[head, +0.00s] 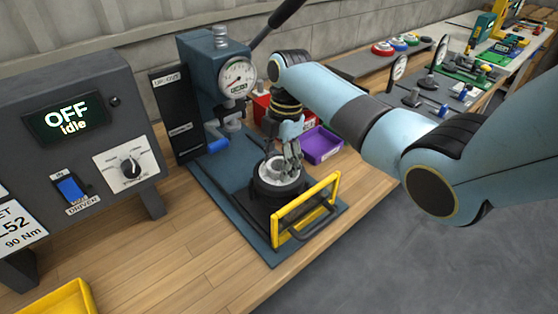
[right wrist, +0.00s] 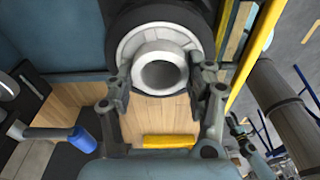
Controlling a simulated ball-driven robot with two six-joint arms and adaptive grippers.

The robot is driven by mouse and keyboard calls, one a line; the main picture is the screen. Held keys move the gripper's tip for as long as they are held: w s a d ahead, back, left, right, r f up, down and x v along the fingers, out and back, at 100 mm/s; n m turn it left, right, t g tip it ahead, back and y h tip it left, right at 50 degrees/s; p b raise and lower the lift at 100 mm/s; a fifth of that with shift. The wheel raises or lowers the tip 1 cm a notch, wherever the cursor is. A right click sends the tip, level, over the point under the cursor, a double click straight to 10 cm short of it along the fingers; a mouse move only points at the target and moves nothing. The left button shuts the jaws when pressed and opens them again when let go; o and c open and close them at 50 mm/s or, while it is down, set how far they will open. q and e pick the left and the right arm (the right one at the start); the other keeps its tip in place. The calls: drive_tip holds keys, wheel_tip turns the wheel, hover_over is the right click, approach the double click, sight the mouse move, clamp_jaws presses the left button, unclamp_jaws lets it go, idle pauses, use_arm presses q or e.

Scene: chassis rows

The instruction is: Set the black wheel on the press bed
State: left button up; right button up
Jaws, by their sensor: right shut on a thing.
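The black wheel (head: 262,191) with its pale silver hub is at the front part of the blue press bed (head: 222,190) in the head view. It looks level, but I cannot tell whether it touches the bed. My right gripper (head: 292,168) reaches down from above and is shut on the wheel at its hub. In the right wrist view the wheel (right wrist: 160,12) is at the top, with the fingers (right wrist: 165,82) on either side of the raised hub ring. My left gripper is not in view.
A yellow guard frame (head: 305,196) stands close in front of the wheel. The press column with its gauge (head: 237,79) rises behind. A purple bin (head: 322,147) and a red bin (head: 262,106) are beyond. A grey control box (head: 75,150) stands left. Bare wood (head: 170,245) lies between.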

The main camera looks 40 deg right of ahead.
drive_tip(key=shift+f, duration=0.25)
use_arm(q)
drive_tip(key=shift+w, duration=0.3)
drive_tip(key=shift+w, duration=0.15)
use_arm(e)
drive_tip(key=shift+f, duration=0.4)
idle(0.6)
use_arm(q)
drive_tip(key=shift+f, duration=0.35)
use_arm(e)
drive_tip(key=shift+f, duration=0.75)
drive_tip(key=shift+f, duration=0.3)
drive_tip(key=o, duration=1.6)
